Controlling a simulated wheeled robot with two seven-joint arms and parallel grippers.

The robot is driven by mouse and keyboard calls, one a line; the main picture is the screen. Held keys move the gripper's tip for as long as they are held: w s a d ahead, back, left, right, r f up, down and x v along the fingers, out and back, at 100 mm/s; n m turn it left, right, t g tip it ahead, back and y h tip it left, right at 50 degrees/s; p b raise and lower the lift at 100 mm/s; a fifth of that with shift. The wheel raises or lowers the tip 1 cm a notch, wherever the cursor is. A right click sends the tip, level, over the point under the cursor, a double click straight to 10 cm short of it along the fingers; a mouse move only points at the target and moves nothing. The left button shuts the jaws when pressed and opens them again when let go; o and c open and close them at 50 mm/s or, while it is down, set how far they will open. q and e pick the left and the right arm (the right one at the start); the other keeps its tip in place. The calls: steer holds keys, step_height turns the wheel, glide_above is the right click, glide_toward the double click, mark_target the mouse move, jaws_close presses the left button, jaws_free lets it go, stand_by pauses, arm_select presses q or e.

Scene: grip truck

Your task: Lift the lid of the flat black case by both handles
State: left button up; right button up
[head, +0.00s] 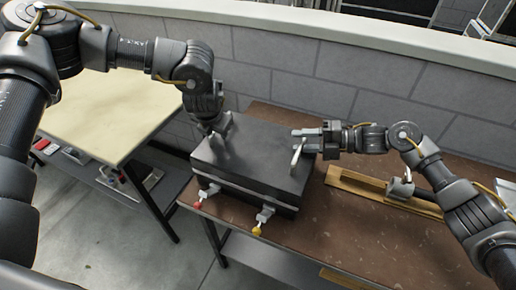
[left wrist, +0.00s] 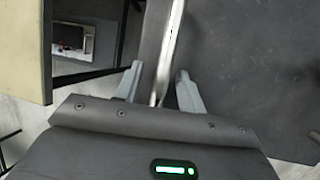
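The flat black case (head: 262,195) stands shut on the brown bench, its lid (head: 252,150) level. My left gripper (head: 219,131) is at the lid's left part. In the left wrist view its two fingers (left wrist: 158,88) are apart, with the metal left handle (left wrist: 171,48) running between them and a gap on each side. My right gripper (head: 305,141) reaches in from the right to the pale right handle (head: 296,154). Its fingers look spread, near the handle's top; contact is not clear. The left handle is mostly hidden by my gripper in the head view.
Two clamp-like fittings, one red-tipped (head: 207,193) and one yellow-tipped (head: 263,219), stick out at the case's front. A grey block wall (head: 275,65) runs behind. A cream-topped table (head: 110,110) stands left.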

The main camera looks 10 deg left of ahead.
arm_select(q)
jaws_close()
arm_select(e)
jaws_close()
arm_select(q)
steer(key=shift+r, duration=0.2)
arm_select(e)
steer(key=shift+r, duration=0.2)
